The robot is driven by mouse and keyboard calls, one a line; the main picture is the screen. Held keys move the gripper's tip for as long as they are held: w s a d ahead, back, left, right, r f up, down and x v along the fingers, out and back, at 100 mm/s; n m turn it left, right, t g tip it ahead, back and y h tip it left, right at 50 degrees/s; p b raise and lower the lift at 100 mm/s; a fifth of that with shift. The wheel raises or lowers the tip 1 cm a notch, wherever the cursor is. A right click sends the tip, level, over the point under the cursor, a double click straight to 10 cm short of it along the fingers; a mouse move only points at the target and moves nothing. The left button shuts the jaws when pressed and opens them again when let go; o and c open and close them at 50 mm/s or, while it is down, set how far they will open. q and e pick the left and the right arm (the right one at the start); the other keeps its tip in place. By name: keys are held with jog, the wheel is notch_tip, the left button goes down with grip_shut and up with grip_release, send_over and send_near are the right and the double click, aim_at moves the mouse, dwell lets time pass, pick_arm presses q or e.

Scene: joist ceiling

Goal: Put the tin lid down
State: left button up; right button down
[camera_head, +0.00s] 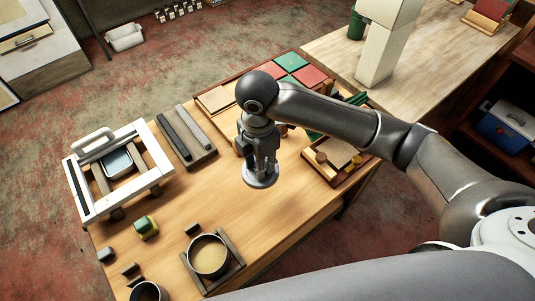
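My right arm comes in from the right, and its gripper (261,163) points down over the middle of the wooden table. It is shut on the tin lid (261,178), a round, silvery grey disc held about level under the fingertips. The lid appears to be above the table top; the exact gap is hard to judge. An open round tin (210,256) with a dark rim and tan inside sits in a dark wooden holder (237,269), below and left of the lid. My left gripper is not in view.
A white frame with a handle (158,176) stands at the left of the table (185,205). Dark bars (190,133) and coloured tiles (290,62) lie behind. Bare wood surrounds the lid.

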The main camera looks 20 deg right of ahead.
jog(key=w+d+f, duration=0.4)
jog(key=f, duration=0.1)
jog(key=w+d+f+p, duration=0.1)
jog(key=w+d+f, duration=0.1)
jog(key=d+f, duration=0.1)
jog(key=shift+w, duration=0.3)
jog(key=shift+f, duration=1.55)
jog(key=shift+f, duration=0.1)
jog(key=c, duration=1.2)
grip_release()
notch_tip(320, 180, up, 12)
jog(key=shift+r+b, duration=0.15)
jog(key=shift+b, duration=0.15)
